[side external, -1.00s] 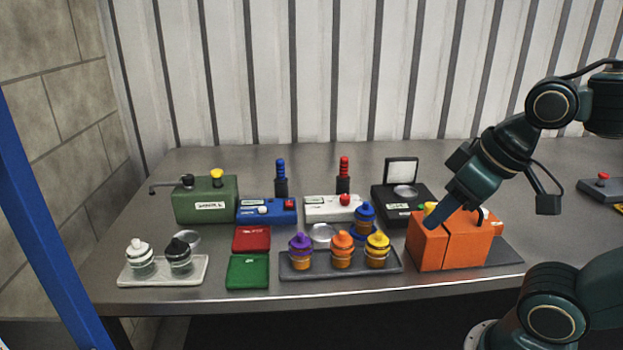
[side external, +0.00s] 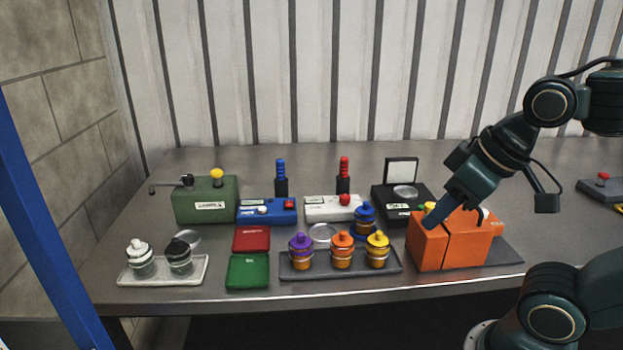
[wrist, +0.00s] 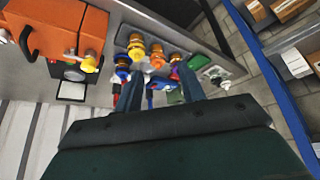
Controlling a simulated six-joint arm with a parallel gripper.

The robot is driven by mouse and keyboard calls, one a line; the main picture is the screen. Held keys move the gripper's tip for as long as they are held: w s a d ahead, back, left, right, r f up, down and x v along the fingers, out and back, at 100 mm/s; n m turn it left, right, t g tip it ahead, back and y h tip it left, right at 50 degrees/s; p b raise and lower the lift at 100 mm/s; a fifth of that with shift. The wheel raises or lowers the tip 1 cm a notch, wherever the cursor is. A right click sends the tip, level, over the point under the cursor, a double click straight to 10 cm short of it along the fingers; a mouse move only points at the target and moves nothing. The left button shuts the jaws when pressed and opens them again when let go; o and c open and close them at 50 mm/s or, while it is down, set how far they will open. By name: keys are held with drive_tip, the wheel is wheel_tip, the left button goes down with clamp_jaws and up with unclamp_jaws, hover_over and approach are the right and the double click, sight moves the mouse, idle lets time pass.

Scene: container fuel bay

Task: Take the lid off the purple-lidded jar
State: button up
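The purple-lidded jar (side external: 301,252) stands upright with its lid on, at the left end of a dark grey tray (side external: 340,273). An orange-lidded jar (side external: 342,250) and a yellow-lidded jar (side external: 377,250) stand to its right on the same tray. My gripper (side external: 437,216) is to the right of the jars, in front of or over the orange box in the picture, pointing down and left. In the wrist view, my gripper (wrist: 160,92) shows two separated fingers with nothing held between them.
An orange box (side external: 462,248) stands right of the tray. A blue-lidded jar (side external: 365,218) is behind the tray. Green (side external: 247,272) and red (side external: 251,239) flat boxes lie left of it. A pale tray (side external: 198,272) with white- and black-lidded jars is farther left.

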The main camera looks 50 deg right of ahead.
drive_tip(key=w+n+g+y, duration=0.1)
drive_tip(key=w+n, duration=0.4)
drive_tip(key=w, duration=0.6)
drive_tip(key=w+d+f+n+g+y, duration=0.1)
drive_tip(key=w+n+g+y, duration=0.1)
drive_tip(key=w+n, duration=0.4)
drive_tip(key=shift+w+d+n+y, duration=0.3)
drive_tip(key=shift+w+y, duration=0.2)
drive_tip(key=shift+w, duration=2.3)
drive_tip(key=shift+f, duration=0.1)
approach(301, 239)
drive_tip(key=w+f, duration=0.1)
drive_tip(key=f, duration=0.1)
drive_tip(key=shift+w+a+f, duration=0.1)
drive_tip(key=shift+a, duration=0.3)
drive_tip(key=shift+f, duration=0.1)
